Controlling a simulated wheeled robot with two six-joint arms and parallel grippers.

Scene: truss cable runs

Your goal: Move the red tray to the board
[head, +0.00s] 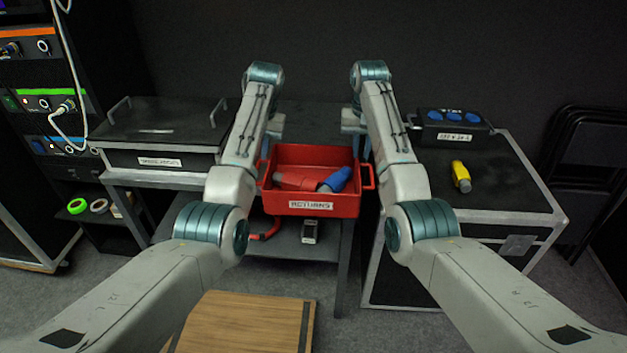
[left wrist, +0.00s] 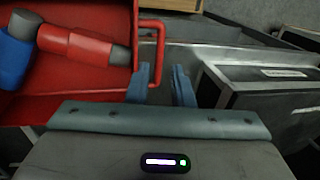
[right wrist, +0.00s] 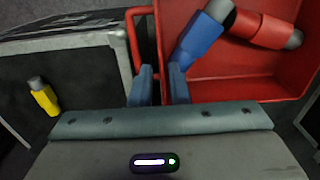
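The red tray (head: 309,209), labelled RETURNS, is in the middle of the head view at the dark table, with a handle at each side. A red connector (head: 298,181) and a blue connector (head: 335,180) lie in it. My left gripper (left wrist: 161,82) is open at the tray's left handle (left wrist: 159,45); the bar runs down between the fingers. My right gripper (right wrist: 160,82) looks open at the right handle (right wrist: 131,32), whose bar passes behind one finger. A wooden board (head: 245,322) lies low in front, partly hidden by my left arm.
A case with a lid and handles (head: 158,125) stands left of the tray. Right is a black case (head: 490,180) with a yellow connector (head: 461,176) and a blue-topped box (head: 450,122). A lower shelf (head: 275,243) holds small items. Folded chairs (head: 590,150) stand far right.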

